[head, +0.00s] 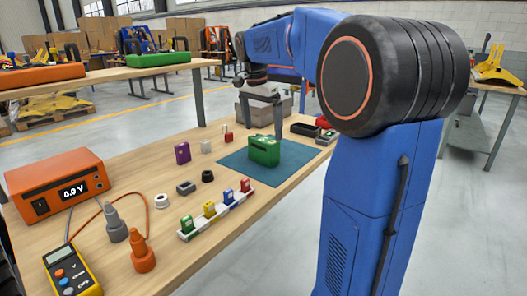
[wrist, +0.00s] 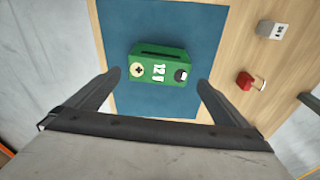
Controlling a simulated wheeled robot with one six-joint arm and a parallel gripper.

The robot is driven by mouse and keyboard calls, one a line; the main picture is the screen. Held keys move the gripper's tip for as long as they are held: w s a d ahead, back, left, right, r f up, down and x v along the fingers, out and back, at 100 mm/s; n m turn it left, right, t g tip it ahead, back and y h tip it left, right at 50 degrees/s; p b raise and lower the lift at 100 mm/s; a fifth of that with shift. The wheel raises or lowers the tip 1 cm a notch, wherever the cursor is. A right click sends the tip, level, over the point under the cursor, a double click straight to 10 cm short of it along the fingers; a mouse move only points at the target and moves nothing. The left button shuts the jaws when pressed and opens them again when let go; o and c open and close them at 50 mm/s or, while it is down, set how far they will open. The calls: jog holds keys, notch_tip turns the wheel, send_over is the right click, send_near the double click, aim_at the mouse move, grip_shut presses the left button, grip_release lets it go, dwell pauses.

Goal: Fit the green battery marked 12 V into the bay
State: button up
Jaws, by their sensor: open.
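The green battery (head: 265,150) stands on a blue mat (head: 237,164) on the wooden bench. In the wrist view the battery (wrist: 160,65) shows a white 12 V mark, one pale round terminal with a plus and one dark one. My gripper (head: 264,123) is over the battery in the head view, fingers pointing down. In the wrist view my gripper (wrist: 159,80) is open and empty, one finger to each side of the battery with gaps. I cannot tell the height between fingertips and battery. I cannot make out the bay for certain in either view.
A green carrier (head: 158,60) stands on the back table.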

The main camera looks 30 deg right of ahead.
aim_at(263, 139)
jog(key=shift+s+d+f, duration=0.1)
jog(key=shift+d+f, duration=0.05)
jog(key=shift+f, duration=1.4)
jog(key=shift+d+f, duration=0.1)
jog(key=shift+f, duration=1.4)
jog(key=shift+c, duration=0.6)
jog(key=c, duration=1.9)
jog(key=shift+o, duration=0.2)
jog(key=shift+r, duration=0.1)
jog(key=shift+r, duration=0.1)
notch_tip(263, 139, up, 10)
jog(key=shift+f, duration=0.1)
